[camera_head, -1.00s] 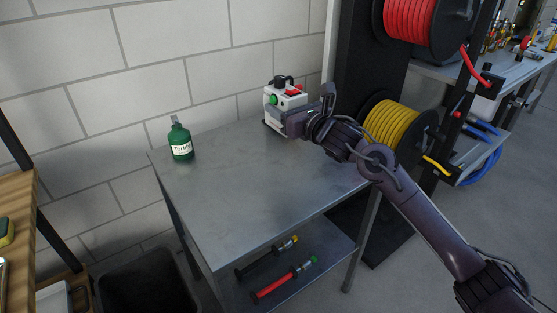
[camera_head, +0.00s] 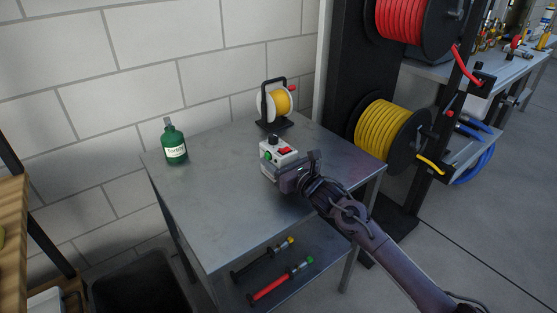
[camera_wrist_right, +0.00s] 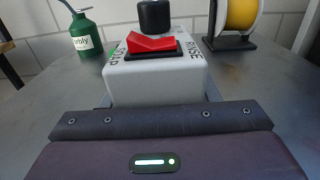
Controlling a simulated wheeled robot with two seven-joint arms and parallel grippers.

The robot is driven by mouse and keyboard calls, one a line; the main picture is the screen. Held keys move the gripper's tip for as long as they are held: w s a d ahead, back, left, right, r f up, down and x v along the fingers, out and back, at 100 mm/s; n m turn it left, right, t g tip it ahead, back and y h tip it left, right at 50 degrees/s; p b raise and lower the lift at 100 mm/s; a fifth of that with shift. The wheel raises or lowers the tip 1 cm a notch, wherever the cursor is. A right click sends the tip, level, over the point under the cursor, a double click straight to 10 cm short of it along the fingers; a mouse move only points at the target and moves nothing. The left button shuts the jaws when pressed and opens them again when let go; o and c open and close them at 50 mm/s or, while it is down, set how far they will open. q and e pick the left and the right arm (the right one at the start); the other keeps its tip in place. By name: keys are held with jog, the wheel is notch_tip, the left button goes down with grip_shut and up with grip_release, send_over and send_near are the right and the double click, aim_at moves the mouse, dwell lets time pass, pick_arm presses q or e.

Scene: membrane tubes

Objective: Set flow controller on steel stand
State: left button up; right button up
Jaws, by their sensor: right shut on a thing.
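The flow controller (camera_head: 277,156) is a white box with a black knob, a red rocker switch and a green button. My right gripper (camera_head: 291,173) is shut on it, at or just above the steel stand's top; I cannot tell whether its base touches. In the right wrist view the controller (camera_wrist_right: 157,77) stands upright, its red switch and black knob facing me, its lower part hidden by the gripper. The steel stand (camera_head: 212,205) is a grey metal table with a lower shelf. My left gripper is not in view.
A green bottle (camera_head: 174,146) stands at the stand's left, and a yellow reel (camera_head: 276,104) on a black frame at its back. Tools (camera_head: 282,280) lie on the lower shelf. A rack with a yellow hose spool (camera_head: 388,135) stands at the right.

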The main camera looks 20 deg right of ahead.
jog(key=o, duration=1.2)
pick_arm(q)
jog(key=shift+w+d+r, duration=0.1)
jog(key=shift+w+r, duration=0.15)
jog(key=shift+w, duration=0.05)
pick_arm(e)
jog(key=shift+r, duration=0.1)
jog(key=v, duration=1.1)
jog(key=shift+s, duration=0.15)
jog(key=shift+s+d, duration=0.15)
jog(key=shift+s, duration=0.25)
